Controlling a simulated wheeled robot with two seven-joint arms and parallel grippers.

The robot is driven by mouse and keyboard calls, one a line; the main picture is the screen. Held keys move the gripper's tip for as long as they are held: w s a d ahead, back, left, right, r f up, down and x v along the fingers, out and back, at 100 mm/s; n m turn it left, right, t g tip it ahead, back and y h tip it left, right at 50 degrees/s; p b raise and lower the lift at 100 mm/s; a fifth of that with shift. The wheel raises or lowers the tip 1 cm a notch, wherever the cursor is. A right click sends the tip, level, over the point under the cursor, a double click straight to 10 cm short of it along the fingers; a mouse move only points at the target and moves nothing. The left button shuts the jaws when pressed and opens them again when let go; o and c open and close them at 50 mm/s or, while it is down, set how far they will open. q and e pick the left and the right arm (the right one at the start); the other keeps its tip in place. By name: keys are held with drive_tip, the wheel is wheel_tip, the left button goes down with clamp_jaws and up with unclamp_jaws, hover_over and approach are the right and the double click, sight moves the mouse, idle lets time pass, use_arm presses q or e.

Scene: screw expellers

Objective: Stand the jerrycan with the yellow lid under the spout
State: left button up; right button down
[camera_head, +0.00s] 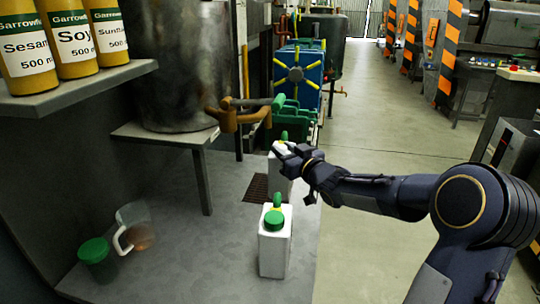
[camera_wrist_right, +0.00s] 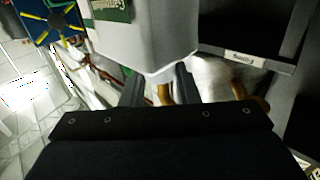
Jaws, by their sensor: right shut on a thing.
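My right gripper (camera_head: 287,153) is shut on a white jerrycan (camera_head: 280,180) at the back of the grey bench. The wrist view shows this jerrycan (camera_wrist_right: 145,40) upside down in the picture, with a green label, between the two fingers (camera_wrist_right: 158,88). My gripper covers its top in the head view, so I cannot tell its lid colour. The brass spout (camera_head: 228,117) sticks out from the metal tank, left of and above the held jerrycan. A dark drip grate (camera_head: 258,187) lies beside the held jerrycan, partly hidden by it. My left gripper is not in view.
A second white jerrycan with a green lid (camera_head: 275,242) stands in front. Yellow bottles (camera_head: 70,45) stand on a shelf. A small stand (camera_head: 203,175) bears the tank (camera_head: 185,70).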

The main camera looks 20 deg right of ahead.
drive_tip(key=w+f+b, duration=0.1)
drive_tip(key=w+f, duration=0.2)
drive_tip(key=w, duration=0.4)
drive_tip(key=shift+a+f, duration=0.2)
drive_tip(key=shift+a, duration=0.25)
drive_tip(key=shift+f+b, duration=0.2)
drive_tip(key=shift+b, duration=0.1)
drive_tip(key=c, duration=1.1)
unclamp_jaws()
drive_tip(key=shift+r, duration=0.1)
